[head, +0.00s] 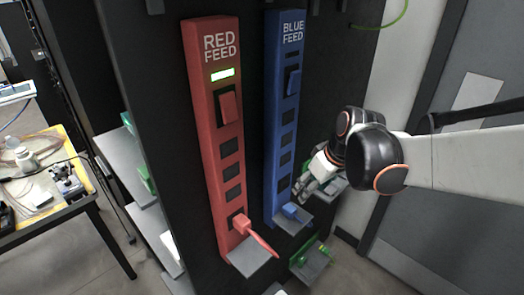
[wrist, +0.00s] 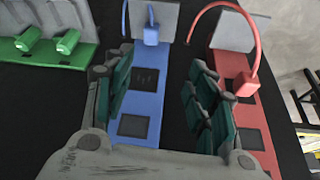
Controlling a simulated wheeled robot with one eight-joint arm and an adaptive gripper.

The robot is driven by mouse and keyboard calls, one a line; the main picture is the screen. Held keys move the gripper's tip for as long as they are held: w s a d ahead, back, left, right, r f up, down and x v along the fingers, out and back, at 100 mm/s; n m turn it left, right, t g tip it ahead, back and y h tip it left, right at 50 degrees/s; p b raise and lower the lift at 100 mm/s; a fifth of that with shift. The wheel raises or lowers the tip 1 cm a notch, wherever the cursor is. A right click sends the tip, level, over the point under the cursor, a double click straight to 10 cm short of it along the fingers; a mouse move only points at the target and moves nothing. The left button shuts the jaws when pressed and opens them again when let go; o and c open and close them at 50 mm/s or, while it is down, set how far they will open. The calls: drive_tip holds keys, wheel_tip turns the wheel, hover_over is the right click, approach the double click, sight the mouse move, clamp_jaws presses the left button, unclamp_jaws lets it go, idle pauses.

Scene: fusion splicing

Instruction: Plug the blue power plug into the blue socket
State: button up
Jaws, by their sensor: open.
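The blue power plug (head: 290,211) is at the small grey shelf at the foot of the blue feed strip (head: 271,100). In the wrist view the plug (wrist: 151,36) shows ahead of my fingers, in front of the shelf. The strip has several dark square sockets, such as this blue socket (head: 284,183), which look empty. My gripper (head: 303,188) is close to the lower blue strip, just above and right of the plug. In the wrist view my gripper (wrist: 160,60) is open and empty, its green-padded fingers either side of the blue strip, apart from the plug.
The red feed strip (head: 204,120) stands left, its indicator lit green; the blue one is dark. A red plug (head: 240,222) with a curved cord is at its lower end. Green plugs (wrist: 66,42) lie on a green strip. A cluttered table (head: 65,205) is far left.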

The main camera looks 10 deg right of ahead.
drive_tip(key=w+d+f+n, duration=0.1)
drive_tip(key=w+f, duration=0.3)
drive_tip(key=f, duration=0.1)
drive_tip(key=shift+w+d+n+g+y, duration=0.2)
drive_tip(key=shift+w+n+g+y, duration=0.1)
drive_tip(key=shift+w+n+y, duration=0.1)
drive_tip(key=b, duration=0.3)
hover_over(291, 208)
drive_tip(key=s+d, duration=0.1)
drive_tip(key=s, duration=0.1)
drive_tip(key=f, duration=0.8)
drive_tip(key=shift+w+d, duration=0.1)
drive_tip(key=shift+d, duration=0.1)
drive_tip(key=shift+r, duration=0.1)
drive_tip(key=b+x, duration=0.3)
drive_tip(key=x, duration=0.2)
drive_tip(key=shift+a, duration=0.1)
drive_tip(key=shift+c, duration=0.3)
